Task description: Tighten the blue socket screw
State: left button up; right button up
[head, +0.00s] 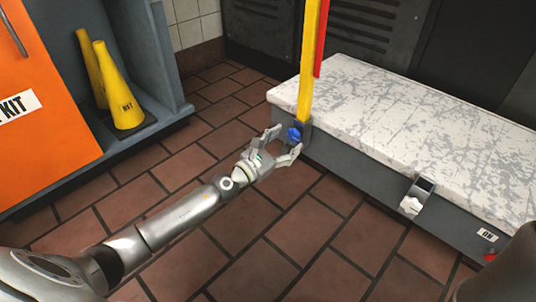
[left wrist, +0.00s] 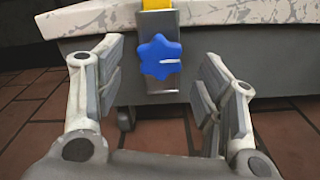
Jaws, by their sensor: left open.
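The blue socket screw (head: 294,134) is a star-shaped knob on a grey metal bracket at the foot of a yellow post (head: 309,60). It also shows in the left wrist view (left wrist: 160,57), near the top centre, with a small white mark on its face. My left gripper (head: 285,143) is open, its fingers spread to either side of the knob and apart from it. In the left wrist view the gripper (left wrist: 163,88) shows both fingers wide, with the knob in line between them and a little beyond. My right gripper is not in view.
The post's bracket sits on the side of a grey bench with a worn white top (head: 400,125). A white knob (head: 410,205) sits on another bracket to the right. Yellow cones (head: 121,95) stand in a grey cabinet at left, beside an orange door (head: 40,90). The tiled floor is clear.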

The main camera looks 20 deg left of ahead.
pick_arm(q)
jog(key=v, duration=0.9)
jog(key=shift+s, duration=0.25)
